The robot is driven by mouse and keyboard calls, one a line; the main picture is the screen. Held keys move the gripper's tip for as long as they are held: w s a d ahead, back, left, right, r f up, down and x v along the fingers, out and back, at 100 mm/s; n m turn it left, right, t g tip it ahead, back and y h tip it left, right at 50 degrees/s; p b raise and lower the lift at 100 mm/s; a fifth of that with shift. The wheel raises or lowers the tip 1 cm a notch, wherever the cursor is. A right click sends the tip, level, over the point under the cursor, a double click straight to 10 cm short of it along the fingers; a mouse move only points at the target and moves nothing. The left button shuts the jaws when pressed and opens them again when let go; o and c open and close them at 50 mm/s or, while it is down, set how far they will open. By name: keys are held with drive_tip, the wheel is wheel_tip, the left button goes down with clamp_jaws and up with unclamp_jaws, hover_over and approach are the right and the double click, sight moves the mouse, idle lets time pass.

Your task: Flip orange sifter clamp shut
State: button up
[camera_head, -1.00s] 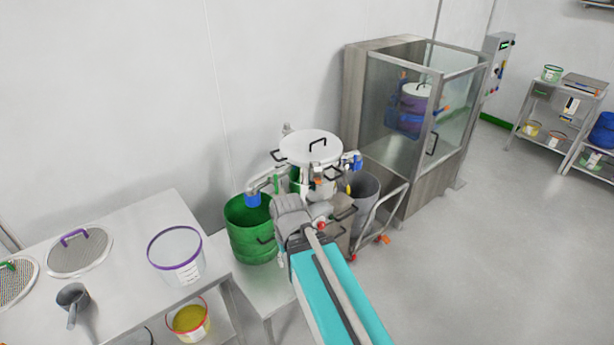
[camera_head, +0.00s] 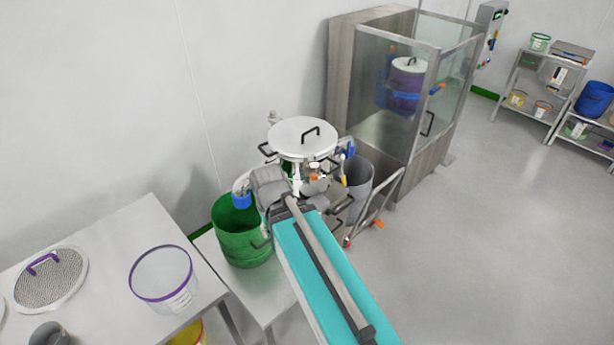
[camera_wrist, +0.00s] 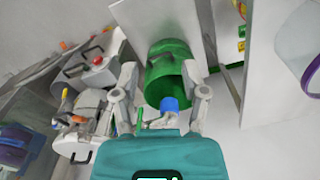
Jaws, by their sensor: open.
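The sifter (camera_head: 303,138) stands beyond my arm in the head view, with a round white lid and black handles. A small orange part (camera_head: 314,178) shows on its front below the lid; I cannot tell for certain whether it is the clamp, or its position. Small orange parts (camera_wrist: 78,118) also show among grey fittings at the left of the wrist view. My gripper (camera_wrist: 160,68) is open and empty, its fingers apart in front of a green bucket (camera_wrist: 168,62).
The green bucket (camera_head: 238,232) stands left of my arm, and a grey bin (camera_head: 360,178) right of the sifter. A steel table (camera_head: 105,245) holds a purple-rimmed tub (camera_head: 163,275). A glazed cabinet (camera_head: 400,100) stands behind. Floor at the right is clear.

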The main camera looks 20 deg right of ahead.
drive_tip(key=shift+w+d, duration=0.15)
drive_tip(key=shift+d, duration=0.2)
drive_tip(key=shift+o, duration=1.4)
drive_tip(key=shift+w+d, duration=0.2)
drive_tip(key=m+t+h, duration=0.1)
drive_tip(key=m+t, duration=0.2)
drive_tip(key=t, duration=0.1)
approach(316, 180)
drive_tip(key=v, duration=0.4)
drive_tip(key=shift+f+p, duration=0.2)
drive_tip(key=shift+p, duration=0.15)
drive_tip(key=shift+f, duration=0.2)
drive_tip(key=b+x, duration=1.2)
drive_tip(key=x, duration=0.1)
drive_tip(key=shift+w+f+b, duration=0.1)
drive_tip(key=shift+w+b, duration=0.15)
drive_tip(key=shift+b, duration=0.1)
